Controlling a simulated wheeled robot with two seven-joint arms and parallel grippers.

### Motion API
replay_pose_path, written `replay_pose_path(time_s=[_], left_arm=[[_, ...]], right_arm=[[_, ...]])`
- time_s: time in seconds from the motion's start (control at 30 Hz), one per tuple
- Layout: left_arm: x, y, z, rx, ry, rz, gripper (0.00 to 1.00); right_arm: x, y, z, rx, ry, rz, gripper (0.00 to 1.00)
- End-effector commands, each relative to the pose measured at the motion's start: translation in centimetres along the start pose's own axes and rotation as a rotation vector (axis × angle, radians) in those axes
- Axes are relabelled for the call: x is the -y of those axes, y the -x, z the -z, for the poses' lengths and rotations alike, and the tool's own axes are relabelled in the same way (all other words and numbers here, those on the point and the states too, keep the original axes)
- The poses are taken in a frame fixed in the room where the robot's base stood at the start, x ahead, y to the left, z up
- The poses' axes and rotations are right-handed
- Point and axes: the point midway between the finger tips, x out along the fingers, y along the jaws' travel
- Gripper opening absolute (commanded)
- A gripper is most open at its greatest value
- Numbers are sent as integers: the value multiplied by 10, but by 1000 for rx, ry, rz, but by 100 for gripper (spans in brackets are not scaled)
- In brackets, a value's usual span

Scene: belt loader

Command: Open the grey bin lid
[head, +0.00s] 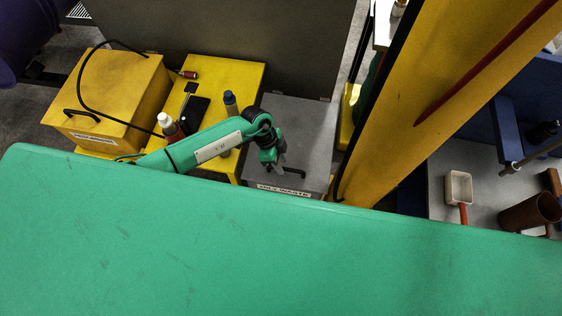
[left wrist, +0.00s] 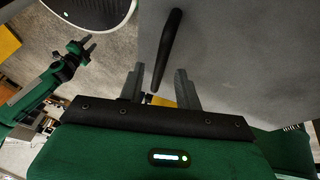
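The grey bin (head: 300,125) stands behind the green surface, with an "OILY WASTE" label on its front edge. Its lid looks flat and shut. A black bar handle (head: 293,172) sits near the lid's front edge. My left gripper (head: 277,164) is over the lid's front part, beside the handle. In the left wrist view the left gripper's two fingers (left wrist: 160,88) are apart, with the handle (left wrist: 168,45) reaching into the space between them. Contact cannot be made out. My right gripper (left wrist: 85,46) shows small in the left wrist view, its fingers apart and empty.
A yellow bin (head: 110,95) and a yellow stand (head: 215,75) with bottles stand left of the grey bin. A yellow post (head: 440,80) rises close on its right. A grey panel (head: 230,35) is behind. The green surface (head: 250,245) fills the foreground.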

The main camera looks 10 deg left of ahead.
Motion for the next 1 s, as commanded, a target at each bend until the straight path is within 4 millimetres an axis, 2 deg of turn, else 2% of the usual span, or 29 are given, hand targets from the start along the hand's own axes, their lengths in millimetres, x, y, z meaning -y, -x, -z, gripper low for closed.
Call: replay_pose_path(time_s=[0.13, 0.4, 0.57, 0.83, 1.0], left_arm=[[0, -7, 0, 1, 0, 0, 34], [0, -8, 0, 1, 0, 0, 32], [0, -8, 0, 0, 0, 0, 1], [0, -6, 0, 0, 1, -2, 0], [0, 8, 7, 0, 13, -32, 0]], right_arm=[[-1, 0, 0, 0, 1, -1, 36], [0, 0, 0, 0, 1, 0, 36], [0, 0, 0, 0, 1, 0, 36], [2, 2, 1, -1, -1, 3, 36], [4, 12, 2, -1, -1, 4, 36]])
